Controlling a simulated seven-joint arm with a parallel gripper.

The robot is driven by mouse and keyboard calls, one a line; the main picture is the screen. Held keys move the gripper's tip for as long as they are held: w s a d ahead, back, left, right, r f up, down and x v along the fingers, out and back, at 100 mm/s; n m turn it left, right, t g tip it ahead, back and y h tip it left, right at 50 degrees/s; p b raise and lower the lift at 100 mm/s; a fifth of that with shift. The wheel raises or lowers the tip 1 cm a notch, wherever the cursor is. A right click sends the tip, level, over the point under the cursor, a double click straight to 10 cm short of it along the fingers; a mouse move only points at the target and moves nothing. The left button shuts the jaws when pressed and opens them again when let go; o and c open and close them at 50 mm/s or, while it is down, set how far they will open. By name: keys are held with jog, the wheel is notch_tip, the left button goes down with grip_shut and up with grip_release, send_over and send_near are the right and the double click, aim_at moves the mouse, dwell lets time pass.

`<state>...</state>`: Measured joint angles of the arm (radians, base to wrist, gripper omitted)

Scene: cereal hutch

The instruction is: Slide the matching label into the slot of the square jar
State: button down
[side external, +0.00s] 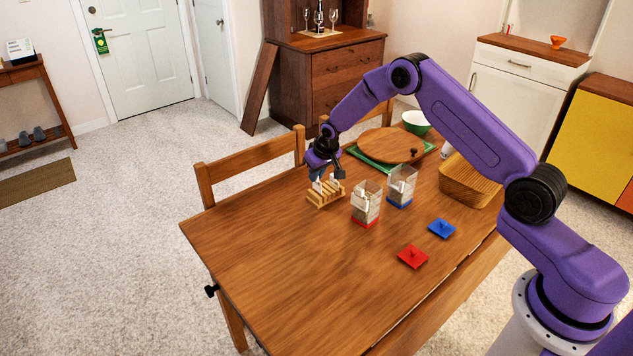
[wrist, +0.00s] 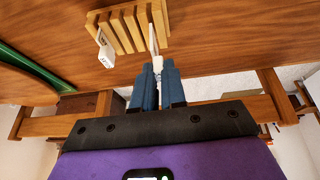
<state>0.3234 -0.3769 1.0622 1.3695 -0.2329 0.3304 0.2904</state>
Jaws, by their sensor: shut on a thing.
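My gripper (side external: 327,173) points down over a slotted wooden rack (side external: 325,199) on the table. In the wrist view its blue fingers (wrist: 158,70) are shut on a thin white label (wrist: 154,42), seen edge-on at the rack's right end. Another white label (wrist: 106,54) stands in the rack at left, with small dark marks I cannot read. Two clear jars stand to the right of the rack, one with a red base (side external: 366,222) and one with a blue base (side external: 400,203).
A red lid (side external: 412,257) and a blue lid (side external: 442,229) lie in front of the jars. The table's left front is clear.

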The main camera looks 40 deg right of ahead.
jog(key=r, duration=0.6)
jog(key=shift+s+d+r, duration=0.1)
jog(key=shift+d+r, duration=0.15)
jog(key=shift+r, duration=0.1)
jog(key=s+d+r, duration=0.3)
jog(key=s+d, duration=0.5)
jog(key=s+d+r, duration=0.2)
jog(key=s+d, duration=0.6)
jog(key=d, duration=0.1)
jog(key=shift+n+y, duration=0.3)
jog(key=shift+s+a+f, duration=0.1)
jog(key=shift+f, duration=1.1)
jog(key=shift+a+f, duration=0.1)
jog(key=shift+f, duration=1.05)
jog(key=shift+f, duration=1.7)
jog(key=c, duration=0.8)
grip_release()
